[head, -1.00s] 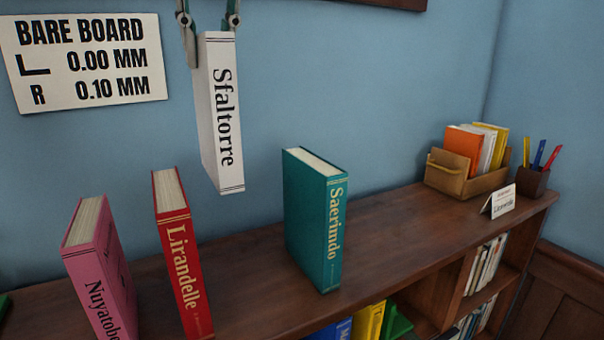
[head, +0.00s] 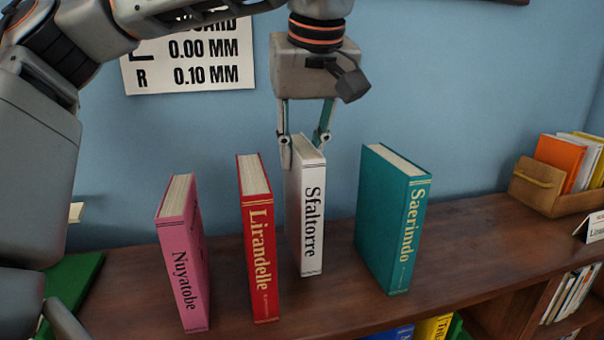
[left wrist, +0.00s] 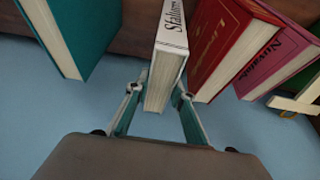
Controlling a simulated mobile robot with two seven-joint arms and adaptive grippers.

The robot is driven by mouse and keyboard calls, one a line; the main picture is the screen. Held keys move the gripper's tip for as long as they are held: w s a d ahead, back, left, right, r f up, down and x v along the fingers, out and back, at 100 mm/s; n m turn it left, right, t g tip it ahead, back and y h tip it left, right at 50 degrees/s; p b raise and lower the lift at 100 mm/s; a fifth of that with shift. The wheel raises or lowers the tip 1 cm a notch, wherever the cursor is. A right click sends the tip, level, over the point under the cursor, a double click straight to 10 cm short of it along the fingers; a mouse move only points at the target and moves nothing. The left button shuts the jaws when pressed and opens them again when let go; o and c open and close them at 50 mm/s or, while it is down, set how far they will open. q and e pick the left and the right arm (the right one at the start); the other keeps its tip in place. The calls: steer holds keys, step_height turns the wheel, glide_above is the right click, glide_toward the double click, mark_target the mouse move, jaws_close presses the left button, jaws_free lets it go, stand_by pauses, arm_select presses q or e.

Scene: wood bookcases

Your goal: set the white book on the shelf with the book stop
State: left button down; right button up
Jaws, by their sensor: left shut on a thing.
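The white book "Sfaltorre" (head: 312,225) is upright, spine toward me, between the red book "Lirandelle" (head: 262,260) and the teal book "Saerindo" (head: 397,225). My left gripper (head: 305,150) is shut on its top from above; the left wrist view shows a finger on each side of the white book (left wrist: 165,80). Its lower end is at or just above the dark wood shelf top (head: 345,312); I cannot tell if it touches. Gaps show on both sides, the wider toward the teal book. I cannot clearly make out a book stop. My right gripper is not in view.
A pink book (head: 182,260) stands left of the red one. A green flat thing (head: 75,275) lies farther left, partly behind my arm. A wooden box of books (head: 540,190) and a card (head: 596,228) are at the right. Bare shelf lies right of the teal book.

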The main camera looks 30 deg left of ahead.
arm_select(q)
steer(key=shift+f, duration=1.95)
steer(key=c, duration=1.7)
jaws_free()
